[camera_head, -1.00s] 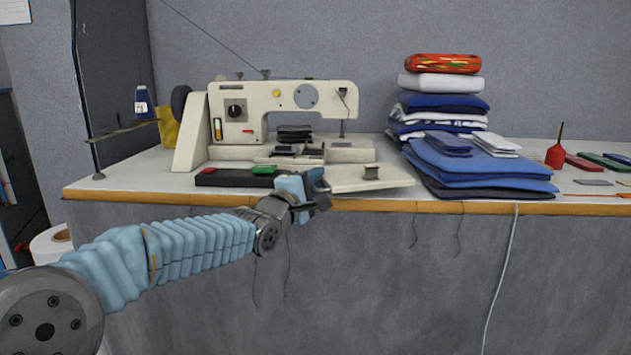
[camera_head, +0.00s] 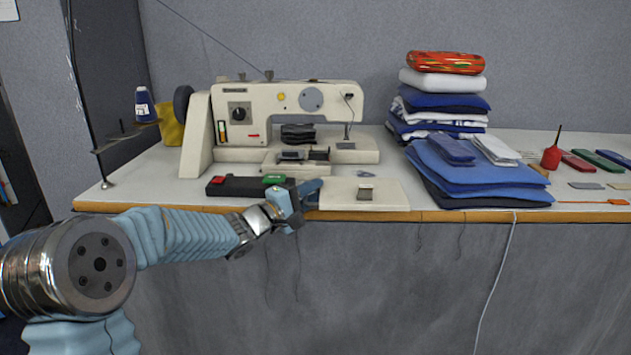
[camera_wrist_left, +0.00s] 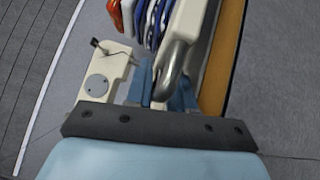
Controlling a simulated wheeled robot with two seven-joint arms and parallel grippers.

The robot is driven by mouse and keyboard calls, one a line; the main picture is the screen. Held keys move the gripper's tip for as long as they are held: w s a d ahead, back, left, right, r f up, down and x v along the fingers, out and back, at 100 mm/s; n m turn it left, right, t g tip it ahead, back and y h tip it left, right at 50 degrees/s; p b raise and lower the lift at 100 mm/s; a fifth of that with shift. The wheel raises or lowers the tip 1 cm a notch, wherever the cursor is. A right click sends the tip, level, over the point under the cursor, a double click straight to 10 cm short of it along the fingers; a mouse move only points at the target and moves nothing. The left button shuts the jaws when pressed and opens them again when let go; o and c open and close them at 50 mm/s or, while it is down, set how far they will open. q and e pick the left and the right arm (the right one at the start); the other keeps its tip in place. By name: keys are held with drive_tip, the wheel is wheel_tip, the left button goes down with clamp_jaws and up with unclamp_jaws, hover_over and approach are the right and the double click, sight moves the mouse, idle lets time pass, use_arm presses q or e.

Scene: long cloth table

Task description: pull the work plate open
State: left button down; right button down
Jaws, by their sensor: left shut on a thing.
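The work plate (camera_head: 335,195) is a flat cream panel at the front of the cream sewing machine (camera_head: 235,115), near the table's front edge. My left gripper (camera_head: 310,192) is at the plate's left end, shut on the work plate. In the left wrist view, my blue fingers (camera_wrist_left: 161,88) stand either side of a rounded silvery part, with the cream plate (camera_wrist_left: 190,20) extending beyond. The exact contact is partly hidden by the fingers. My right gripper is not in view.
A black box (camera_head: 228,187) with red and green buttons lies just left of my gripper. Folded blue cloths (camera_head: 470,175) and a tall cloth stack (camera_head: 445,103) stand close right of the plate. The table's wooden front edge (camera_head: 470,216) runs below.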

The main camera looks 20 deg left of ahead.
use_arm(q)
drive_tip(key=shift+a+r, duration=0.15)
drive_tip(key=shift+r, duration=0.3)
drive_tip(key=c, duration=1.2)
unclamp_jaws()
drive_tip(key=shift+f, duration=0.1)
drive_tip(key=shift+s+f, duration=0.1)
drive_tip(key=shift+f, duration=0.05)
drive_tip(key=v, duration=1.3)
drive_tip(key=shift+s+f+b, duration=0.15)
drive_tip(key=shift+s+b, duration=0.2)
